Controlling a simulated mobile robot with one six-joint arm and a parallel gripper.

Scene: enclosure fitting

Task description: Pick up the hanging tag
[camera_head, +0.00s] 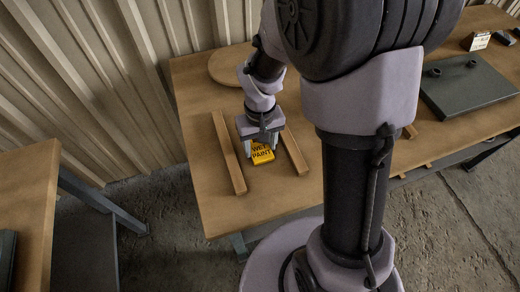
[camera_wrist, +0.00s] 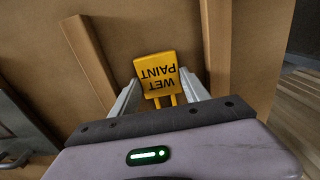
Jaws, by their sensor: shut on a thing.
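The hanging tag (camera_head: 262,154) is a small yellow plate with the black words WET PAINT. It also shows in the wrist view (camera_wrist: 155,66), upside down, with two yellow legs towards my gripper. My gripper (camera_head: 262,147) points down at the table from above, its fingers on either side of the tag. In the wrist view my gripper (camera_wrist: 159,82) has a finger along each side of the tag and is shut on it. I cannot tell whether the tag touches the table.
A wooden strip (camera_head: 229,153) lies left of the tag and another (camera_head: 294,151) right of it, on the wooden table (camera_head: 205,90). A round wooden board (camera_head: 228,64) lies behind. A dark grey plate (camera_head: 468,86) is at the far right. A corrugated wall (camera_head: 90,80) stands behind the table.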

